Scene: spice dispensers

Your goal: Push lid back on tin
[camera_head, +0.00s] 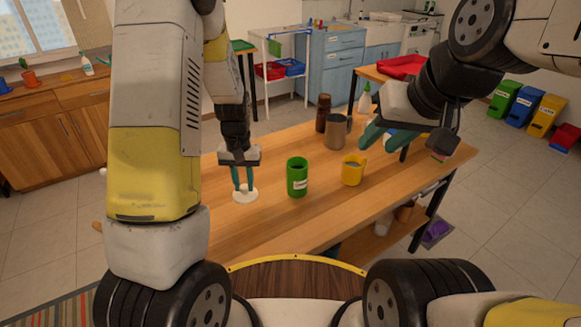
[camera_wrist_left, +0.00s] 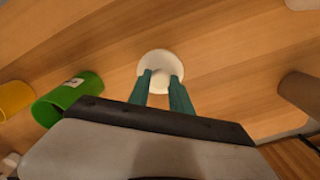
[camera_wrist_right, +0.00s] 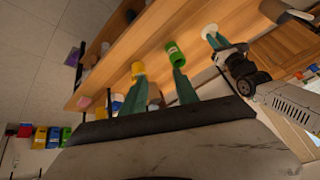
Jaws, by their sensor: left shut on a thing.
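The white round lid (camera_head: 246,197) is at the left part of the wooden table. My left gripper (camera_head: 243,187) points down with its teal fingers shut on the lid's small knob. The lid also shows between the fingertips in the left wrist view (camera_wrist_left: 160,65); I cannot tell whether it touches the table. The green tin (camera_head: 297,180) stands upright and open-topped to the right of the lid, with a white label on its side. It also shows in the right wrist view (camera_wrist_right: 175,54). My right gripper (camera_wrist_right: 158,76) is open and empty, above the table's right part.
The wooden table (camera_head: 265,226) has free room in front of the tin. A yellow mug (camera_head: 352,172) stands to the tin's right. A grey-brown mug (camera_head: 336,133), a dark bottle (camera_head: 323,113) and a white bottle (camera_head: 364,103) stand further back.

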